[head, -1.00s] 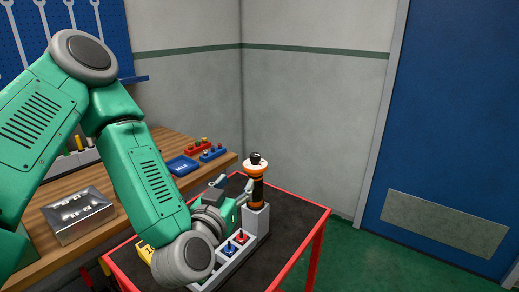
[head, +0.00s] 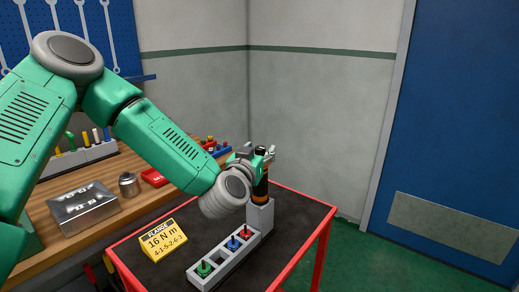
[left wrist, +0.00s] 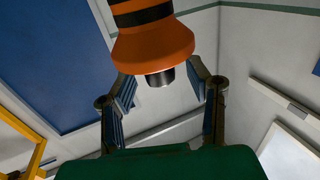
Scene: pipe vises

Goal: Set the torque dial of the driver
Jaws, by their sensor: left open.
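The driver (head: 261,187), with a black and orange body, stands upright in a light grey holder (head: 260,216) on the red-edged table. My left gripper (head: 261,153) is at the driver's top end and partly hides it. In the left wrist view the driver's flared orange collar (left wrist: 152,44) and its short dark dial (left wrist: 160,77) show between my open left fingers (left wrist: 168,90). The fingers look apart from the dial on both sides. A yellow card (head: 163,241) on the table reads "16 N m" and "4-1-5-2-6-3". My right gripper is not in view.
A grey rack (head: 222,262) with green, blue and red-topped pieces runs forward from the holder. A wooden bench (head: 110,228) at the left bears a metal box (head: 80,204) and a small canister (head: 129,185). The table's right side is bare.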

